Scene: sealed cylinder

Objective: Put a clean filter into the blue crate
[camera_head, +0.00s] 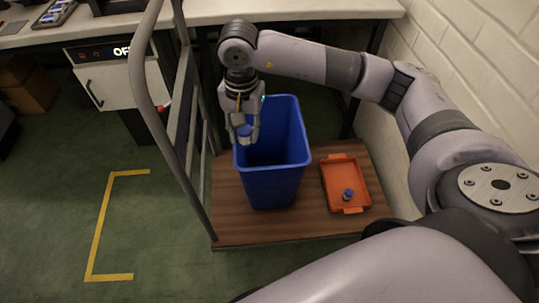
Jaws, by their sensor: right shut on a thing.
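The blue crate (272,183) stands upright on a wooden cart, open at the top. My right gripper (243,135) points down over the crate's left rim area. It is shut on a small blue and grey filter (244,129), mostly covered by the fingers. From this view I cannot tell whether the filter is inside the opening or just above it. A second small blue and grey piece, likely another filter (348,195), sits in the orange tray. My left gripper is not in view.
The orange tray (330,184) lies right of the crate on the wooden cart (232,228). The cart's grey metal handle frame (147,95) rises close to the left of my right gripper. A workbench (300,11) runs along the back, and a brick wall bounds the right.

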